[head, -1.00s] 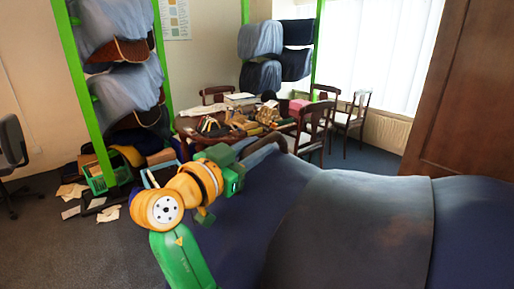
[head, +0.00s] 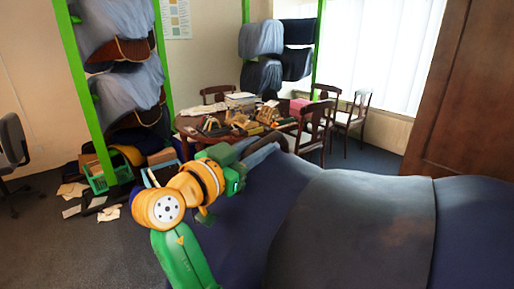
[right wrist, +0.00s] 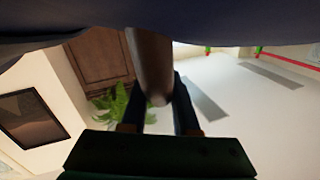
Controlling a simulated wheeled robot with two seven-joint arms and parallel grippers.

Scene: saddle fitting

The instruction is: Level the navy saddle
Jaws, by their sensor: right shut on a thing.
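The navy saddle (head: 262,205) fills the lower right of the head view as a broad, draped shape. A wide grey-brown section (head: 350,225) crosses its middle. My right gripper (head: 240,172) is at the saddle's left far edge, its fingers partly hidden there. In the right wrist view, my right gripper (right wrist: 158,108) is shut on a brown rounded part (right wrist: 150,62) that hangs between its two dark fingers. The navy underside (right wrist: 100,22) spans the top of that view. I cannot tell how far the saddle tilts. My left gripper is out of view.
A round wooden table (head: 190,124) with books and tools stands behind, with chairs (head: 316,120) around it. A green rack (head: 88,115) holding draped saddles is at left. A green crate (head: 97,180) and papers lie on the floor. A wooden cabinet (head: 460,100) is at right.

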